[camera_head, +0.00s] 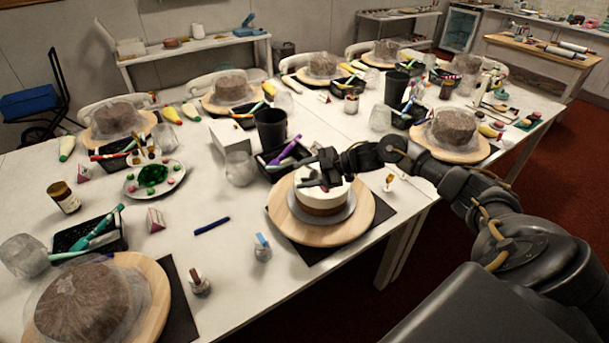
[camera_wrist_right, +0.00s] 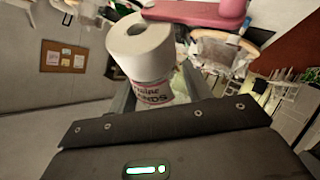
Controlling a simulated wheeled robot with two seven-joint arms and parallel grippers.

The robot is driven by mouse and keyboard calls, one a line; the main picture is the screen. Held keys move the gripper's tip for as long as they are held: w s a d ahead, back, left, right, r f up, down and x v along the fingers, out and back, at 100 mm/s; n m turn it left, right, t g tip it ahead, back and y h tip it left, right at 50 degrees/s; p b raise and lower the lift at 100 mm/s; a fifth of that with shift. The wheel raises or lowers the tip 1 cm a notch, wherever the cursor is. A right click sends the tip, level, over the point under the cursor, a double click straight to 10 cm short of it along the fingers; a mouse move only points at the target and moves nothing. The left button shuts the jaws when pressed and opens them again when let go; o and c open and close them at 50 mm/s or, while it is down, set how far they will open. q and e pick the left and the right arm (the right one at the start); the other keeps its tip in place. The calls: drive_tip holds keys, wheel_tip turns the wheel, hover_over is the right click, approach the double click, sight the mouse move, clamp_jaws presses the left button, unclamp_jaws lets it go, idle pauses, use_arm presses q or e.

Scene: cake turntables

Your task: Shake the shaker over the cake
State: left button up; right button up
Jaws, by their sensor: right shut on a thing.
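The cake (camera_head: 322,200), white on top with a brown band at its base, sits on a round wooden turntable (camera_head: 288,224) at the table's front edge. My right gripper (camera_head: 318,168) is directly above the cake, its arm coming in from the right. In the right wrist view it is shut on the shaker (camera_wrist_right: 148,62), a white cylinder with a dark opening in its top and a partly hidden printed label. In the head view the gripper mostly hides the shaker and part of the cake top. My left gripper is not in view.
A black tray (camera_head: 268,166) with a purple tool and a black cup (camera_head: 271,128) stand behind the turntable. Small bottles (camera_head: 262,247) and a blue pen (camera_head: 212,226) lie or stand to its left. Several wrapped cakes on turntables (camera_head: 155,290) occupy other places.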

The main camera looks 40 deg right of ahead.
drive_tip(key=shift+d+r+y, duration=0.1)
drive_tip(key=shift+r+y, duration=0.1)
drive_tip(key=shift+y, duration=0.1)
drive_tip(key=shift+a+r+p, duration=0.35)
drive_tip(key=shift+r+p, duration=0.1)
drive_tip(key=shift+d+f+b, duration=0.25)
drive_tip(key=shift+f+b, duration=0.3)
drive_tip(key=shift+b, duration=0.15)
drive_tip(key=shift+d+r, duration=0.1)
drive_tip(key=shift+d, duration=0.05)
drive_tip(key=shift+m, duration=0.3)
drive_tip(key=shift+d, duration=0.1)
